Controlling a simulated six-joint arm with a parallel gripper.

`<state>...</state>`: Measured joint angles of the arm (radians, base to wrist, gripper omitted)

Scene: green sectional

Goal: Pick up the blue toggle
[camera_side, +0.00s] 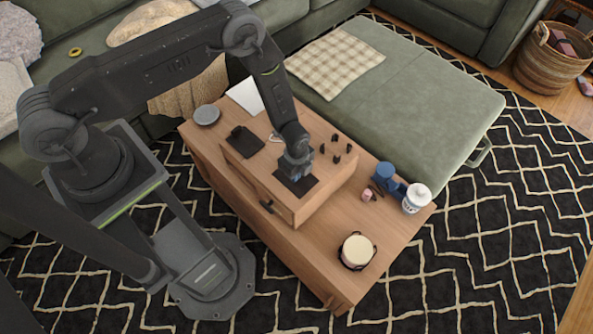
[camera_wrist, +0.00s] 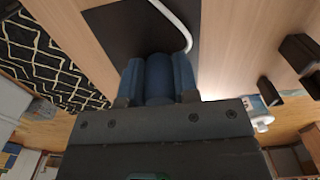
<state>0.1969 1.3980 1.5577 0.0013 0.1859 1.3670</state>
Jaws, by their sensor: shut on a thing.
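The blue toggle (camera_wrist: 159,80) is a rounded upright piece between my two fingers in the wrist view. My gripper (camera_wrist: 159,77) is shut on it, one finger against each side. Behind it lies a dark square plate (camera_wrist: 125,28). In the side view my gripper (camera_side: 296,172) points down over the dark plate (camera_side: 296,185) on top of the wooden box (camera_side: 320,190). The toggle is mostly hidden by my gripper there. I cannot tell whether it touches the plate.
Several small black pegs (camera_side: 336,149) stand right of my gripper. Another dark plate (camera_side: 245,142) lies left. A white curved cable (camera_wrist: 180,22) runs close behind the toggle.

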